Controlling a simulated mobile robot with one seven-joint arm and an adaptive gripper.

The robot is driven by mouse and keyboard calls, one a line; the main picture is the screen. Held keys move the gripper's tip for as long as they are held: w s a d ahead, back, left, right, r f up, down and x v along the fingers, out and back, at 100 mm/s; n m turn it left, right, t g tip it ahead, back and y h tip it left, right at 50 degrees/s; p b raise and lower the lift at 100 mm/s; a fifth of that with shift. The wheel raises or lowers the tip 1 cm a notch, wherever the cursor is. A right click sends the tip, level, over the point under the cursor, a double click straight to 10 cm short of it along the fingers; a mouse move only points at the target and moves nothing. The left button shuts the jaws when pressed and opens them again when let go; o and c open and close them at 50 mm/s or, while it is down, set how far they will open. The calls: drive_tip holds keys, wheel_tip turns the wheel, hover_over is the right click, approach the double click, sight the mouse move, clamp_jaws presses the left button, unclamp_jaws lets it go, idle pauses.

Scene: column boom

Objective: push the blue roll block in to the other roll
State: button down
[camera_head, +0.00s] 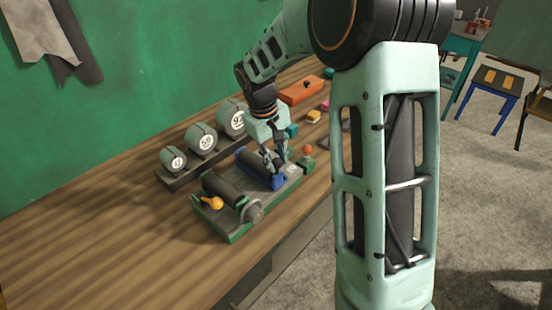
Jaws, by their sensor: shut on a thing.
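The blue roll block (278,183) sits on the far side of a green-edged device (233,238) on the wooden bench. A dark roll (258,164) runs along it, with blue also showing at its far end. The other roll (222,187), dark grey with green ends, lies nearer to the camera, and a gap shows between the two rolls.
A yellow-orange knob (212,203) and a grey round wheel (251,211) are on the device's near side. A red-topped green piece (307,156) stands beside it. Round dials (201,139) stand on a rail behind. The front left bench is clear.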

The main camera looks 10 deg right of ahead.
drive_tip(key=s+a+b, duration=0.1)
drive_tip(key=s+a, duration=0.2)
drive_tip(key=a, duration=0.2)
drive_tip(key=shift+s+b, duration=0.35)
drive_tip(key=shift+b, duration=0.05)
drive_tip(key=c, duration=1.6)
unclamp_jaws()
drive_tip(key=r, duration=0.4)
drive_tip(key=a+r, duration=0.1)
drive_tip(key=r, duration=0.3)
drive_tip(key=s+a+r, duration=0.1)
drive_tip(key=r, duration=0.3)
drive_tip(key=shift+a, duration=0.1)
drive_tip(key=shift+f, duration=0.1)
